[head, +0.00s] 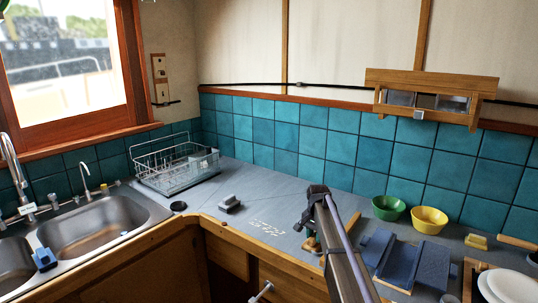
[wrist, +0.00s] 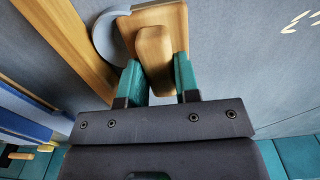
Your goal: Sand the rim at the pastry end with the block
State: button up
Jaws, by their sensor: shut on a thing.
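My gripper (head: 313,241) is low over the grey worktop, near its wooden front rim (head: 240,236). In the wrist view its two teal fingers (wrist: 162,78) are shut on a wooden block (wrist: 153,52) with a raised grip. The block's flat wooden base (wrist: 172,17) shows beyond the fingers. A wooden strip, seemingly the rim (wrist: 70,45), runs beside the block. A grey curved piece (wrist: 106,38) lies between them; what it is I cannot tell. Whether the block touches the rim is unclear. In the head view my arm hides most of the block.
Blue ridged pieces (head: 428,266), a green bowl (head: 388,208), a yellow bowl (head: 429,220) and white plates (head: 512,286) stand to the right. A sink (head: 92,233) is at far left.

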grip_shut()
notch_tip(320, 180, up, 6)
jog(key=p, duration=0.6)
